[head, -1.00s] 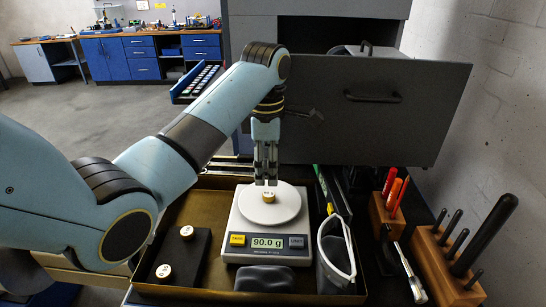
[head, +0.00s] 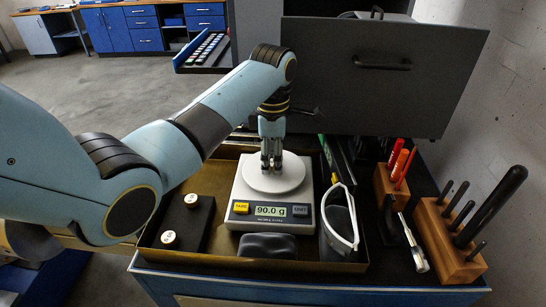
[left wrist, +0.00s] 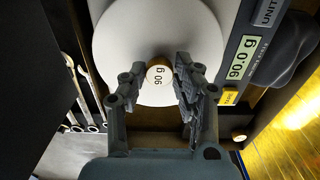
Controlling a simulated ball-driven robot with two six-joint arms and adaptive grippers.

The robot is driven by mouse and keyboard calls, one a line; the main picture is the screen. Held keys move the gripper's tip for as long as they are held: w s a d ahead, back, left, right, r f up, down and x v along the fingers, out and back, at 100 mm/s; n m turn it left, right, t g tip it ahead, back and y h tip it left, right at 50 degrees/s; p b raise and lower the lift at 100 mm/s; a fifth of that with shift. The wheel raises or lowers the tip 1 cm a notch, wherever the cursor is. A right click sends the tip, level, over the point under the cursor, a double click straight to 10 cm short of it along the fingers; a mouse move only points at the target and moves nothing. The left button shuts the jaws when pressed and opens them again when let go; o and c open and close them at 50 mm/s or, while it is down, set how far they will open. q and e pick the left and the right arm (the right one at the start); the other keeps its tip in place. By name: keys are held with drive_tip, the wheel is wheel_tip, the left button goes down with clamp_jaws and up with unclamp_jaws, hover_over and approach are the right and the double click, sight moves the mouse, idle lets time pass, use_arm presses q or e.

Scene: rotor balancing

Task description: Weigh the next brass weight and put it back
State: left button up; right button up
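A brass weight marked 90 g (left wrist: 158,76) stands on the round white pan (left wrist: 115,40) of the scale. The scale (head: 240,224) sits in a brown tray, and its display (head: 270,211) reads 90.0 g. My left gripper (head: 271,164) points down over the pan (head: 290,178). In the left wrist view its two fingers (left wrist: 158,88) are apart, one on each side of the weight, with a gap visible at the left finger. In the head view the fingers hide the weight. Two other brass weights (head: 192,199) (head: 168,237) sit in a dark block (head: 190,222). My right gripper is out of view.
The tray's rim (head: 350,266) surrounds the scale. Wooden tool holders (head: 428,240) stand at the right.

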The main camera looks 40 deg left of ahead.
use_arm(q)
clamp_jaws()
drive_tip(key=shift+r+p, duration=0.35)
drive_tip(key=shift+r, duration=2.15)
